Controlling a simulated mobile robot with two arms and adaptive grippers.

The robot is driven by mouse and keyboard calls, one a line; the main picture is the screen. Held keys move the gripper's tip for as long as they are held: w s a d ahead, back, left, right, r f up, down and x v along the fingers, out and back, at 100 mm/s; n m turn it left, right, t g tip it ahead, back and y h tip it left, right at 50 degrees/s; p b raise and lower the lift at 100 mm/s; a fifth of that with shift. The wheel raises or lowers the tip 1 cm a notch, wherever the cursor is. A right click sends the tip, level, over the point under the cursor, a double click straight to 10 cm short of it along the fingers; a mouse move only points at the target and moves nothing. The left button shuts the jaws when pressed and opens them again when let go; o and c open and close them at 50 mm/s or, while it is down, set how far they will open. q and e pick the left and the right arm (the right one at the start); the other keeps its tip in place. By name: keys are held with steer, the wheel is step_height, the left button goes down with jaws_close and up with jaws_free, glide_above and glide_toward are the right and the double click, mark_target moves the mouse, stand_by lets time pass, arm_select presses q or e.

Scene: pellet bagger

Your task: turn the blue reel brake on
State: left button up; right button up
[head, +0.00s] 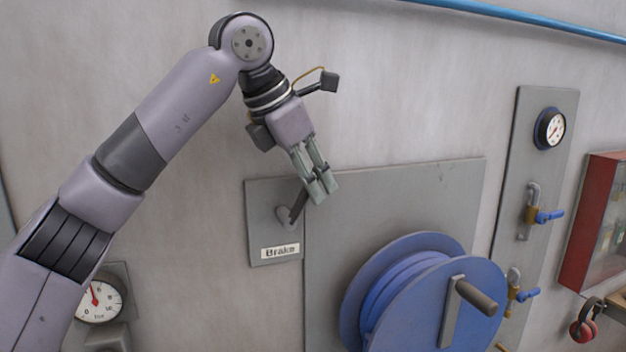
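The blue reel (420,295) is mounted on a grey wall panel, with a crank handle (476,296) on its face. Left of it, a smaller plate carries a "Brake" label (280,251) and a dark grey brake lever (297,208). The lever slants up and right from its pivot (284,215). My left gripper (323,190) points down at the lever's upper end, its fingers overlapping that end in the head view. The fingertips are close together. I cannot tell whether they touch or hold the lever. My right gripper is not in view.
A pressure gauge (550,128) and valves with blue handles (548,216) are on a panel at right. Another gauge (99,301) is low at left. A blue pipe (520,17) runs along the top.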

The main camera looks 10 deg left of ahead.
arm_select(q)
steer(key=shift+o, duration=1)
steer(key=shift+f, duration=0.1)
steer(key=v, duration=1.2)
